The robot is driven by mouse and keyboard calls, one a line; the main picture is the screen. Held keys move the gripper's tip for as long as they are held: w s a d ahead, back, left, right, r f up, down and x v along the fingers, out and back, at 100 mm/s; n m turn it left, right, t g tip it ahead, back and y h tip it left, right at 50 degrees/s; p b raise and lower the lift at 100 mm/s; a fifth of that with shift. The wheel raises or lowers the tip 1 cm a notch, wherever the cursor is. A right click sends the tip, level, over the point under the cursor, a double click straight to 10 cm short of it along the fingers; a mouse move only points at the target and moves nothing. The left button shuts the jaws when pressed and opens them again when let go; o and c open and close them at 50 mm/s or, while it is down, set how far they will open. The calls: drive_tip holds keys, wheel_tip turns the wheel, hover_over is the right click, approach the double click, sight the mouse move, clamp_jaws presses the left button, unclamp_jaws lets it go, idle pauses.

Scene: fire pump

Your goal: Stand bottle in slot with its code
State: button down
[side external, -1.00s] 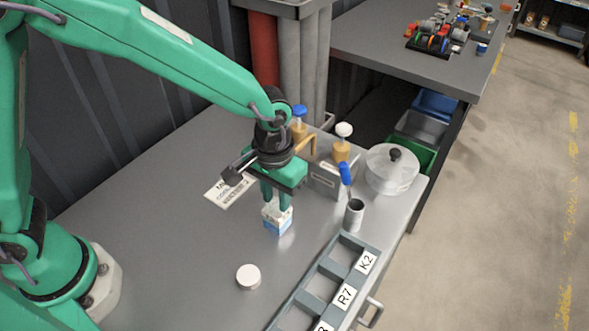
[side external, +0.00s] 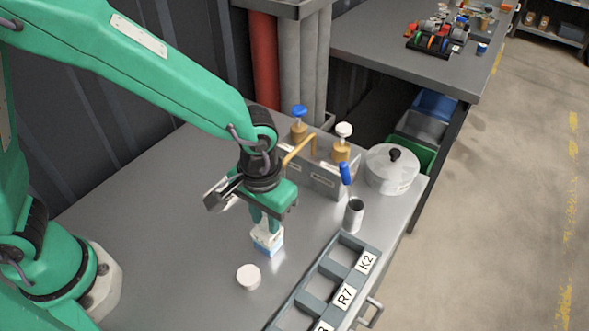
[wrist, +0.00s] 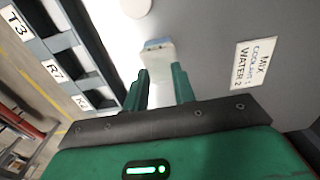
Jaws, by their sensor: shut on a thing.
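A small white and blue bottle (side external: 267,242) with a squarish body is between the fingers of my gripper (side external: 266,226). It looks roughly upright; I cannot tell if its base touches the bench, and no code is readable on it. In the wrist view the bottle (wrist: 157,52) shows beyond the fingertips of my gripper (wrist: 162,70). The grey slotted rack (side external: 318,270) lies to the right of the bottle, its visible slots empty. Its labels are K2 (side external: 366,262), R7 (side external: 345,296) and, in the wrist view, T3 (wrist: 17,22).
A white round thing (side external: 248,276) sits on the bench just in front of the bottle. A grey cup with a blue-handled tool (side external: 353,214), a lidded pot (side external: 391,169) and brass valves (side external: 341,150) stand behind. A sign (wrist: 253,63) reads MIX COOLANT 1 WATER 2.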

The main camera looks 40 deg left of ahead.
drive_tip(key=c, duration=1.1)
unclamp_jaws()
drive_tip(key=shift+r, duration=0.15)
drive_tip(key=shift+r, duration=3.75)
